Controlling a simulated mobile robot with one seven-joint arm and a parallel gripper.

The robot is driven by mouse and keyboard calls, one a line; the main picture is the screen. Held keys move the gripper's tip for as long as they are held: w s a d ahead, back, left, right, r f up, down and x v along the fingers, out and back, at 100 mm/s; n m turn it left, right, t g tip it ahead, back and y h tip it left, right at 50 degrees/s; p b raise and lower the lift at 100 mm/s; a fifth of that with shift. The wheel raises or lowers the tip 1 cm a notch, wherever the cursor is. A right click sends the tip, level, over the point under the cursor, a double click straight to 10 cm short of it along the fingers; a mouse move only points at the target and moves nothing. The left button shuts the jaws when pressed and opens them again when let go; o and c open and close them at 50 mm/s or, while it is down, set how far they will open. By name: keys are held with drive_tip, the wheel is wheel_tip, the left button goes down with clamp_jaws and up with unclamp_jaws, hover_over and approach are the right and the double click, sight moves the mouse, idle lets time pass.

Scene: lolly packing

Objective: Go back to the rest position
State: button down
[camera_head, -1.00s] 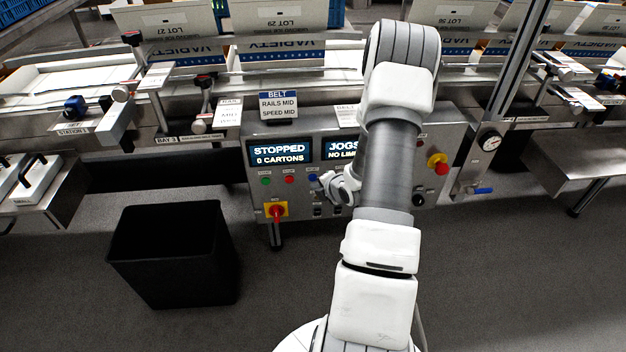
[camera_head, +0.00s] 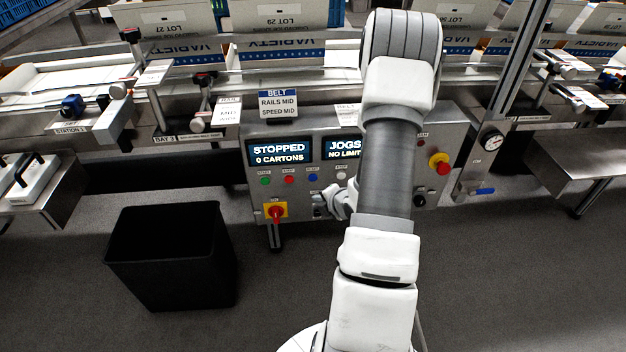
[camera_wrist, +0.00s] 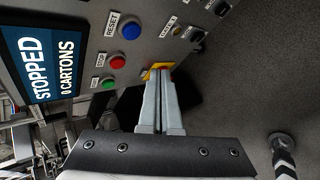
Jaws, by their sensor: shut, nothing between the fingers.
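My gripper (camera_wrist: 160,98) is shut and empty in the wrist view, its two fingers side by side in front of the control panel. In the head view my gripper (camera_head: 326,204) shows only partly at the left of my arm, which hides much of it. The grey control panel (camera_head: 258,190) stands ahead with a lit screen (camera_head: 279,152) reading STOPPED, 0 CARTONS. The blue reset button (camera_wrist: 131,29), red stop button (camera_wrist: 118,62) and green button (camera_wrist: 109,83) lie left of the fingers in the wrist view. The fingertips overlap a yellow plate (camera_wrist: 158,68); contact cannot be told.
A black bin (camera_head: 170,255) stands on the floor at left. The conveyor with several VARIETY cartons (camera_head: 285,50) runs behind the panel. A red rotary switch (camera_head: 276,212) and a red emergency button (camera_head: 442,167) stick out from the panel. Steel tables flank both sides; the floor in front is open.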

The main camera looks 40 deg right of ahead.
idle(0.7)
drive_tip(key=a+r+m+g+h, duration=0.1)
drive_tip(key=a+r+m, duration=0.5)
drive_tip(key=r, duration=0.6)
drive_tip(key=a+r+m+g, duration=0.1)
drive_tip(key=a+r+m, duration=0.2)
drive_tip(key=a+r, duration=0.65)
drive_tip(key=s+a+r+m+g+y, duration=0.1)
drive_tip(key=s+a+r+m, duration=0.45)
drive_tip(key=s, duration=0.35)
drive_tip(key=s+a+r+m+g+y, duration=0.1)
drive_tip(key=s+a+r+m+y, duration=0.1)
drive_tip(key=s+a+r+m, duration=0.5)
wheel_tip(320, 180, up, 21)
drive_tip(key=s+d+n+p, duration=0.1)
drive_tip(key=n+p, duration=0.2)
drive_tip(key=p, duration=1.9)
drive_tip(key=shift+d+f+p, duration=0.2)
drive_tip(key=shift+d+p, duration=0.05)
drive_tip(key=shift+p, duration=0.1)
drive_tip(key=shift+s, duration=0.1)
